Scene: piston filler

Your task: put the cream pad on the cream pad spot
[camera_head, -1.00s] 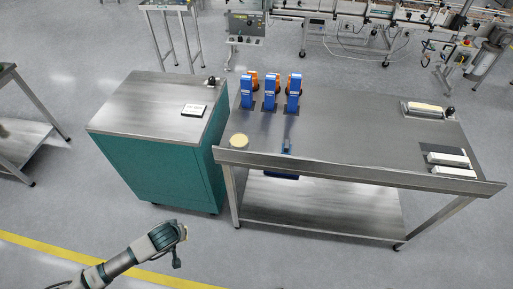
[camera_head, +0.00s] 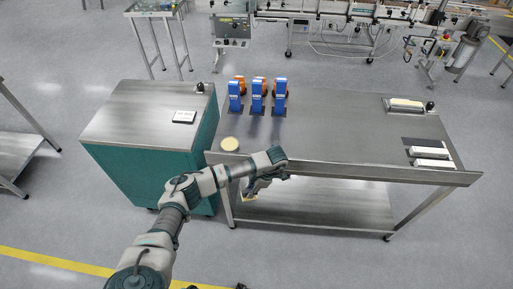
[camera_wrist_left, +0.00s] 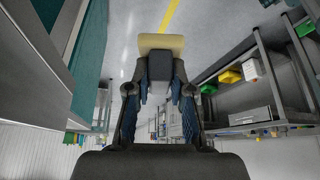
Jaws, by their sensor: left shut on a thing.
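My left gripper (camera_head: 254,187) hangs just in front of the workbench's front edge, low beside the lower shelf. In the left wrist view its fingers (camera_wrist_left: 158,88) are shut on the dark grip of a cream pad (camera_wrist_left: 161,42). The cream face is at the far end, away from the palm. In the head view only a small cream bit of the pad (camera_head: 248,198) shows below the gripper. A round cream disc (camera_head: 230,144) lies on the bench's left front corner. I cannot tell which marked place is the cream pad spot.
The steel bench (camera_head: 340,135) has a raised front lip. Several blue-and-orange devices (camera_head: 257,95) stand at its back left. White bars (camera_head: 431,152) lie beside a dark patch at right; a tray (camera_head: 404,105) is behind. A teal cabinet (camera_head: 150,115) stands left.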

